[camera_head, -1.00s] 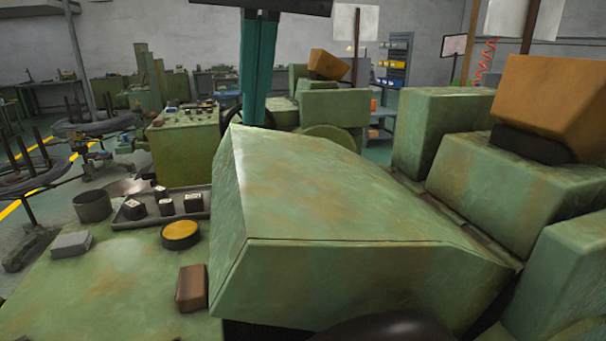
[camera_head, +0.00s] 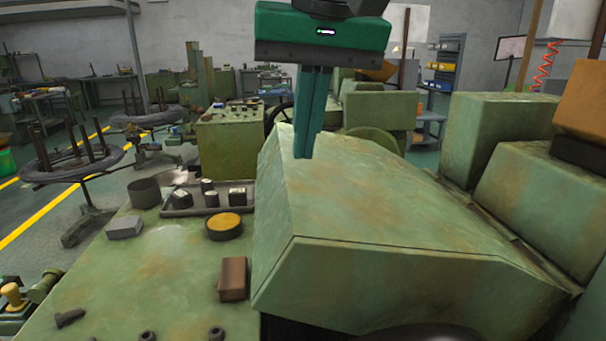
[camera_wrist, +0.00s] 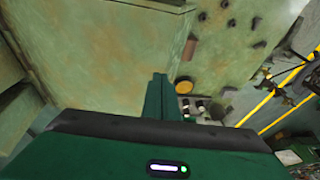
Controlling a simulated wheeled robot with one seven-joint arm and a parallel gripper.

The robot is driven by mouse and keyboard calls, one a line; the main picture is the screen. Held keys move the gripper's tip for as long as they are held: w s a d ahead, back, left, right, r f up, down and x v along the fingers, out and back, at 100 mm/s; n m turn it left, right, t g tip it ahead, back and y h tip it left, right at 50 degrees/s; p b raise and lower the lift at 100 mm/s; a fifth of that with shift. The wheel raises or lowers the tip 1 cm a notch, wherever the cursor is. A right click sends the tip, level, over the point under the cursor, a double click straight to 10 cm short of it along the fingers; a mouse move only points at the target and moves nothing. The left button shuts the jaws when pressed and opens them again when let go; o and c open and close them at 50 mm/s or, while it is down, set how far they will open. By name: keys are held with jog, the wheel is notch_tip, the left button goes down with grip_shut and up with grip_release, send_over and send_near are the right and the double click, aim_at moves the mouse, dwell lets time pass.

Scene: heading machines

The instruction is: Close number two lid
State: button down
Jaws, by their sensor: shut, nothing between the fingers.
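A large green, rust-stained sloped lid (camera_head: 370,205) covers the machine in the middle of the head view. Its front edge lies low, with a dark gap beneath at the bottom. No number is readable on it. In the wrist view the lid (camera_wrist: 115,55) fills the left and middle. My gripper (camera_head: 303,155) points down at the lid's upper left edge, its two teal fingers pressed together and empty. I cannot tell whether the tips touch the lid. In the wrist view the shut fingers (camera_wrist: 159,80) show beside the lid's right edge.
The green machine top (camera_head: 170,255) left of the lid holds a brown block (camera_head: 233,279), a yellow-topped round tin (camera_head: 224,227), a tray (camera_head: 187,207) of small parts and a grey cup (camera_head: 144,193). Green blocky housings (camera_head: 525,190) stand close at the right.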

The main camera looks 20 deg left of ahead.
aim_at(292, 197)
jog(key=shift+x, duration=1.05)
jog(key=shift+s+a+f, duration=0.1)
jog(key=shift+a+f, duration=0.05)
jog(key=shift+f, duration=0.5)
jog(key=shift+s+a+f, duration=0.1)
jog(key=shift+a+f, duration=0.05)
jog(key=shift+f, duration=0.5)
jog(key=shift+s+a+f, duration=0.1)
jog(key=shift+a+f, duration=0.1)
jog(key=shift+f, duration=0.45)
